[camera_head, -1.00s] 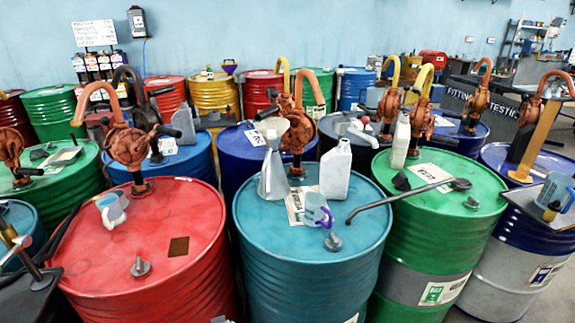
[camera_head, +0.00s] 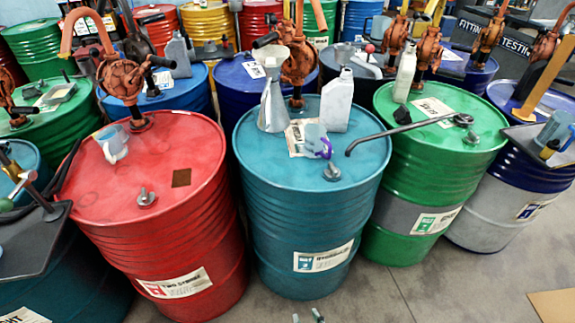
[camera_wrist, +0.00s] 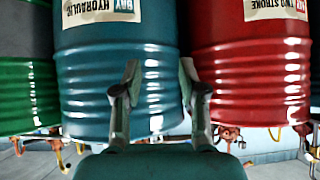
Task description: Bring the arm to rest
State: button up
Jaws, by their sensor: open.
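My gripper (camera_wrist: 158,75) is open and empty in the wrist view, its two fingers apart in front of the teal drum. In the head view only the tips of my gripper (camera_head: 307,317) show at the bottom edge, low in front of the teal drum (camera_head: 310,230). The wrist view is upside down; the teal drum (camera_wrist: 115,50) fills its middle, the red drum (camera_wrist: 250,70) is at the right and the green drum (camera_wrist: 28,90) at the left. I see no contact between the fingers and any drum.
On the teal drum stand a funnel (camera_head: 271,108), a pale bottle (camera_head: 338,102) and a small jug (camera_head: 316,141). A dark curved pipe (camera_head: 400,128) spans from the green drum over the teal one. A cup (camera_head: 112,143) stands on the red drum. Bare floor (camera_head: 420,290) lies at front right.

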jog(key=s+d+r+m+t+h, duration=0.1)
jog(key=s+d+r, duration=0.3)
jog(key=s, duration=0.4)
jog(key=s+d+r+m+t+h, duration=0.1)
jog(key=s+d+r+t, duration=0.1)
jog(key=s+d+r, duration=0.3)
jog(key=s+d+r+m+t+h, duration=0.1)
jog(key=s+d+r, duration=0.3)
jog(key=s+r, duration=0.4)
jog(key=s+t, duration=0.1)
jog(key=s, duration=0.3)
jog(key=shift+s+d, duration=0.15)
jog(key=shift+s, duration=0.05)
jog(key=shift+r, duration=0.1)
dwell(0.9)
